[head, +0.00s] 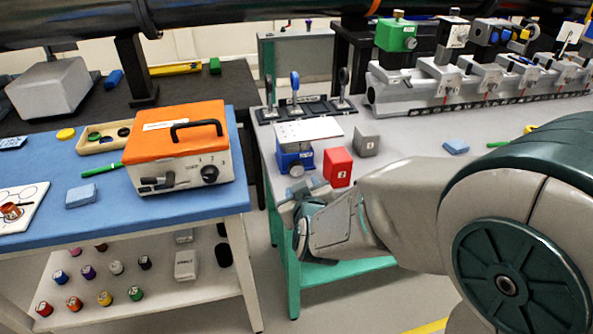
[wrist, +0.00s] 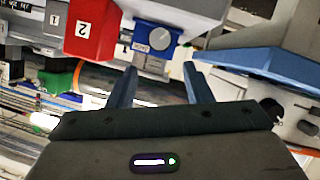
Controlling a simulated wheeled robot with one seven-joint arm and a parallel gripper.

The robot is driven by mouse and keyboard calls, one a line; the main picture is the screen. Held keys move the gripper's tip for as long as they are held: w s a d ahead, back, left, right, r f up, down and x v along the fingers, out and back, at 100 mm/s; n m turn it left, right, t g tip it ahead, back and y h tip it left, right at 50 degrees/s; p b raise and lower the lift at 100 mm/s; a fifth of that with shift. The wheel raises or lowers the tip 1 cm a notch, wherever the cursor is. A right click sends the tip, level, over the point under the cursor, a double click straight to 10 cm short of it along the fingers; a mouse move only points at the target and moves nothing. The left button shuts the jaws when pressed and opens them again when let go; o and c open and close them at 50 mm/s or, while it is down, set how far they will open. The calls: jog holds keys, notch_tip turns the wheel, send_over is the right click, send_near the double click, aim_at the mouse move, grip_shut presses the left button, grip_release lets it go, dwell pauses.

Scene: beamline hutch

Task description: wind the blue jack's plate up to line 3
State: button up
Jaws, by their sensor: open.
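The blue jack (head: 293,154) stands near the left edge of the grey bench, with a flat white plate (head: 308,130) on top. Its round grey knob (head: 296,171) faces the front. In the wrist view the jack (wrist: 154,38) appears upside down, with its knob (wrist: 163,38) and a small label on the blue face. My gripper (wrist: 158,84) is open and empty, its two blue fingers pointing towards the knob and apart from it. In the head view my gripper (head: 293,197) is just in front of the jack. I cannot read line 3 or the plate's height.
A red block (head: 338,167) marked 2 stands close right of the jack, and a grey block (head: 366,140) behind it. A lens rail (head: 305,108) lies behind. Left, across a gap, a blue-topped table (head: 215,196) holds an orange-topped case (head: 176,134).

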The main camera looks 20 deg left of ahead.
aim_at(297, 171)
jog(key=b+x, duration=0.1)
jog(key=x, duration=1.1)
jog(key=shift+f, duration=0.15)
jog(key=shift+a, duration=0.1)
jog(key=shift+f+b, duration=0.1)
jog(key=shift+b, duration=0.2)
jog(key=c, duration=0.7)
